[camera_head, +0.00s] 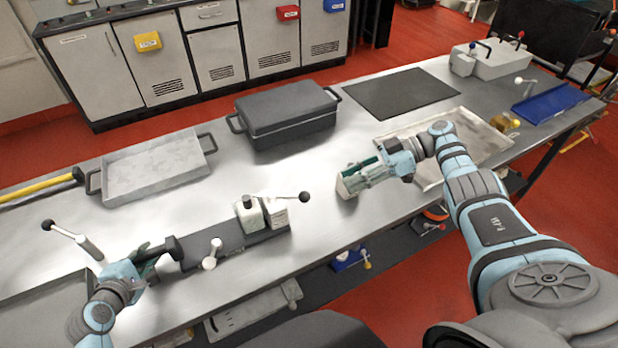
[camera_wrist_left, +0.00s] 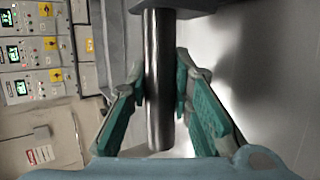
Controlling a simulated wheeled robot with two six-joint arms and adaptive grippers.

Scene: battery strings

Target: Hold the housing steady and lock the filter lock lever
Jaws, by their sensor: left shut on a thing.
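The housing (camera_head: 232,237) is a long dark grey body on the bench with cream blocks on top. A lever with a black ball knob (camera_head: 303,197) sticks out rightward from the blocks, nearly level; it appears to be the filter lock lever. A short pale post stands at the housing's front. My left gripper (camera_head: 158,256) is shut on a dark handle (camera_head: 174,247) at the housing's left end. In the left wrist view the teal fingers (camera_wrist_left: 160,95) flank this shiny cylinder (camera_wrist_left: 158,80). My right gripper (camera_head: 356,180) is above the bench, right of the lever and apart from it; its opening is unclear.
Another black-knobbed lever (camera_head: 68,236) stands at the left. A grey tray (camera_head: 150,170) and a dark lidded case (camera_head: 285,115) sit behind. A black mat (camera_head: 402,93) and a shallow metal tray (camera_head: 478,143) are at the right. The bench between lever and right gripper is clear.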

